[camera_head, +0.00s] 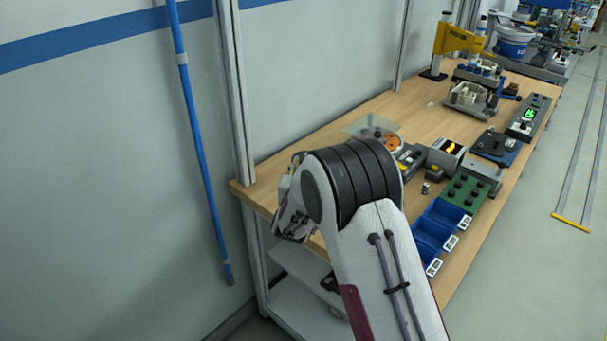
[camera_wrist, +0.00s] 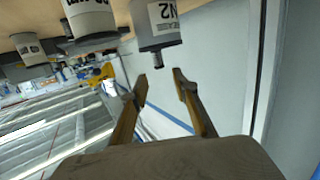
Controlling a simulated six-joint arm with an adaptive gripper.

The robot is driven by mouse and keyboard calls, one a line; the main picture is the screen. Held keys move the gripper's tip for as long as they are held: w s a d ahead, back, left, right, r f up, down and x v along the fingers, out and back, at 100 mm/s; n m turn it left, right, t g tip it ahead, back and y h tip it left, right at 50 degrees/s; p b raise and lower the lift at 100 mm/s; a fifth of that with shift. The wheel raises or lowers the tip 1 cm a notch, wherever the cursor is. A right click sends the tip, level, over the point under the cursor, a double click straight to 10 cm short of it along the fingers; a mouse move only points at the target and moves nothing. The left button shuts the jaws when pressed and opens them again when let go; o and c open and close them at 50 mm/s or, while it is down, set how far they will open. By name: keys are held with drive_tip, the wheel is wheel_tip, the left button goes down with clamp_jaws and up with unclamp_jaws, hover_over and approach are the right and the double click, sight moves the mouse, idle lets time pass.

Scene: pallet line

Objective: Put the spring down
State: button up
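I cannot make out a spring in either view. My gripper (camera_wrist: 160,82) is open in the wrist view, with two brownish fingers apart and only pale wall showing between their tips. A grey cylinder marked "N2" (camera_wrist: 155,38) with a short dark tip is just beyond the fingertips, apart from them. In the head view my wrist end is at the table's left end, and my arm hides much of it. A small metallic cylinder (camera_head: 425,188) stands on the wooden table (camera_head: 335,135); it is too small to identify.
Blue bins (camera_head: 431,233) line the near right table edge, beside a green board (camera_head: 466,191) with dark knobs. An orange disc (camera_head: 388,139) and a yellow press (camera_head: 457,41) are farther back. A frame post (camera_head: 235,90) rises at the left end. Other labelled grey cylinders (camera_wrist: 90,18) show in the wrist view.

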drive_tip(key=shift+v, duration=2.55)
drive_tip(key=shift+r, duration=0.1)
drive_tip(key=s+d+r+n+g+y, duration=0.1)
drive_tip(key=s+d+r+g+y, duration=0.1)
drive_tip(key=s+r, duration=0.55)
drive_tip(key=s+d+r+n+g+y, duration=0.1)
drive_tip(key=s+d+r+g+y, duration=0.15)
drive_tip(key=s+r, duration=0.5)
drive_tip(key=s+d+f+g, duration=0.1)
drive_tip(key=s+d+g, duration=0.1)
drive_tip(key=s, duration=0.9)
drive_tip(key=s+d+f+g+h, duration=0.1)
drive_tip(key=s+d, duration=0.3)
drive_tip(key=s, duration=0.7)
drive_tip(key=s+d+f+g+h, duration=0.1)
drive_tip(key=s+d+g, duration=0.2)
drive_tip(key=s, duration=0.8)
drive_tip(key=shift+f, duration=0.35)
